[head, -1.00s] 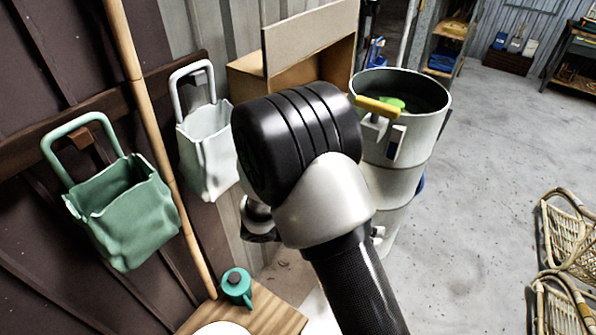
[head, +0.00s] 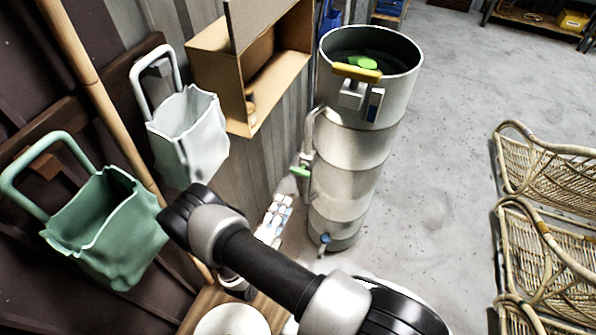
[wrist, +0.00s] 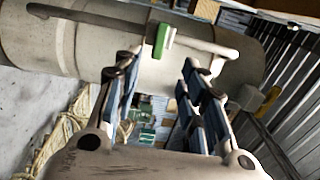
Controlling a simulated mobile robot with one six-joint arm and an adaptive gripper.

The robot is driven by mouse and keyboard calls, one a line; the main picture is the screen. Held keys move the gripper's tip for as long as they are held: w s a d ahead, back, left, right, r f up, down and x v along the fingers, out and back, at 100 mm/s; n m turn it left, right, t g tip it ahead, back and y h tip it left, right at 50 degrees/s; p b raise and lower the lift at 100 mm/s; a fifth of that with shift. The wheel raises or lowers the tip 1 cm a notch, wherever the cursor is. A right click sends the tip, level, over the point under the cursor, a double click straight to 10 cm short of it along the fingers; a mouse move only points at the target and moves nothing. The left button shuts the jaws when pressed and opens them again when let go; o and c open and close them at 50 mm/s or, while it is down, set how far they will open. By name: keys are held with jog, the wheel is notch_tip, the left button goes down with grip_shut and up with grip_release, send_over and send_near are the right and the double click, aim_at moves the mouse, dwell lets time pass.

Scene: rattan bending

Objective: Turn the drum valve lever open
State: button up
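The drum (head: 350,165) is a tall, pale metal cylinder standing upright, open at the top. A thin side pipe (head: 309,130) runs down its left side and carries a green lever (head: 300,171). A blue lever (head: 324,240) sits low on the drum. I cannot tell by label which is the drum valve lever. In the wrist view the drum (wrist: 40,40) lies across the top, with the green lever (wrist: 160,40) on the pipe. My gripper (wrist: 158,68) is open and empty, with blue-padded fingers apart. The green lever shows beyond the fingertips, not touched.
A yellow handle (head: 357,72) is at the drum's rim. A white bag (head: 190,135) and green bag (head: 105,225) hang on the left wall. A cardboard box (head: 235,85) is behind.

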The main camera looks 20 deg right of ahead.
aim_at(299, 175)
jog(key=b+x, duration=0.2)
jog(key=x, duration=1.3)
jog(key=shift+w+d, duration=0.15)
jog(key=shift+d, duration=0.1)
grip_shut()
